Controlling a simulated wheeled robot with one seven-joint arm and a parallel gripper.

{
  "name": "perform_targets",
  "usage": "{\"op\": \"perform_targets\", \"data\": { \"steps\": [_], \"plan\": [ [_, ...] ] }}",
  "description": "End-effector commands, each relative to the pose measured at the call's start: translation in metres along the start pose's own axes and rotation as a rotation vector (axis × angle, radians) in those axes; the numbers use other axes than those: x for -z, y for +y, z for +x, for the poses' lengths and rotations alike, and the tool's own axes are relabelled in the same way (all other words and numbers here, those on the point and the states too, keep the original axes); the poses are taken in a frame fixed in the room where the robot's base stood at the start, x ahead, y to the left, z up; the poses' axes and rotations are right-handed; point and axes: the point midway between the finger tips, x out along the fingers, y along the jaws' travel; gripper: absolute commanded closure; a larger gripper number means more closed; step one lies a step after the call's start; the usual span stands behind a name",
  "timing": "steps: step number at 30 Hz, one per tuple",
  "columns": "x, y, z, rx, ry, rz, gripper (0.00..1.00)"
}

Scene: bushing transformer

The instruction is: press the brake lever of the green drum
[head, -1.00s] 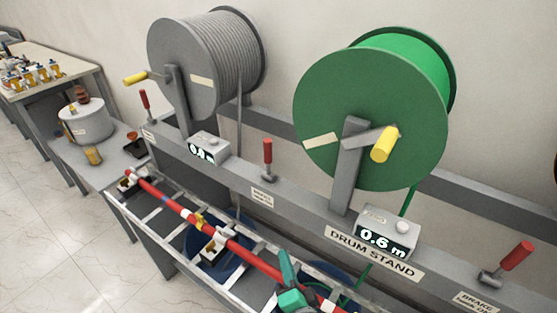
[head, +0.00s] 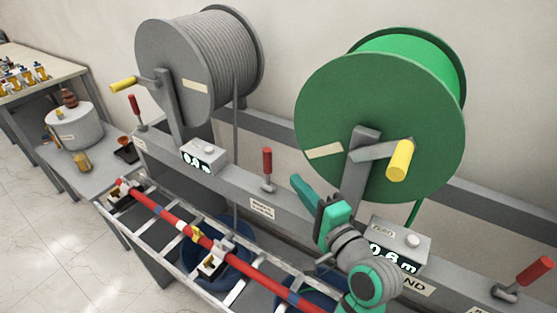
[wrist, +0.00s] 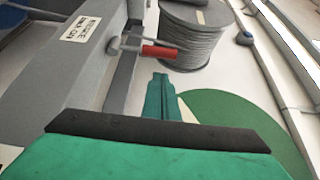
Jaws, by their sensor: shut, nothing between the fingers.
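The green drum (head: 385,125) stands on the drum stand with a yellow-handled crank on its face. One red brake lever (head: 267,165) stands upright left of this drum. Another red lever (head: 532,271) leans at the far right of the stand. My gripper (head: 298,183) is shut and empty, in front of the green drum's lower left and right of the middle lever. In the wrist view its closed green fingers (wrist: 160,82) point toward a red lever (wrist: 159,52), apart from it in the picture. A label lies beside that lever.
A grey drum (head: 190,75) with its own crank stands left, with a third red lever (head: 134,108) beside it. Counter boxes (head: 203,157) sit on the stand rail. A ladder-like frame with a red pole (head: 240,262) runs along the front.

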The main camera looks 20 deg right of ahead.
Motion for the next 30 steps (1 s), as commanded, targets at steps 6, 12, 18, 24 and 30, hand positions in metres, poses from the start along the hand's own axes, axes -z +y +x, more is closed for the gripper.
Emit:
{"op": "perform_targets", "data": {
  "steps": [6, 12, 18, 24, 30],
  "plan": [
    [0.000, 0.000, 0.003, 0.000, 0.000, 0.000, 1.00],
    [-0.001, 0.000, 0.025, 0.001, -0.002, -0.001, 1.00],
    [0.000, 0.000, 0.059, 0.001, -0.001, -0.001, 1.00],
    [-0.003, 0.000, 0.088, 0.001, -0.005, 0.000, 1.00],
    [-0.004, 0.000, 0.101, 0.000, -0.006, -0.001, 1.00]
  ]
}}
